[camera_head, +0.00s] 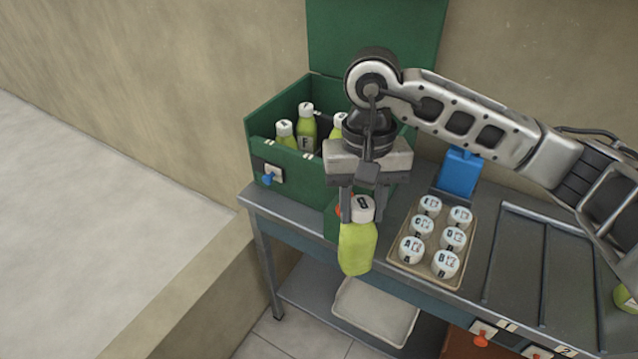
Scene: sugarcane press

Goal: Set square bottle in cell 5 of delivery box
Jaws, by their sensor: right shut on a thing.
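My right gripper (361,208) is shut on a yellow-green bottle (357,249) with a white lettered cap. It holds the bottle in the air in front of the green delivery box, near the table's front edge. The delivery box (340,176) stands open at the table's left end with its lid raised. Several yellow-green bottles with white caps stand inside, at its left and middle. My right arm and gripper hide much of the box's right side, so I cannot read its cells. My left gripper is not in view.
A tan tray (396,257) with several white lettered caps lies right of the held bottle. A blue block (459,173) stands behind it. A dark ridged rack (518,275) fills the right. A white bin (375,311) sits below the table.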

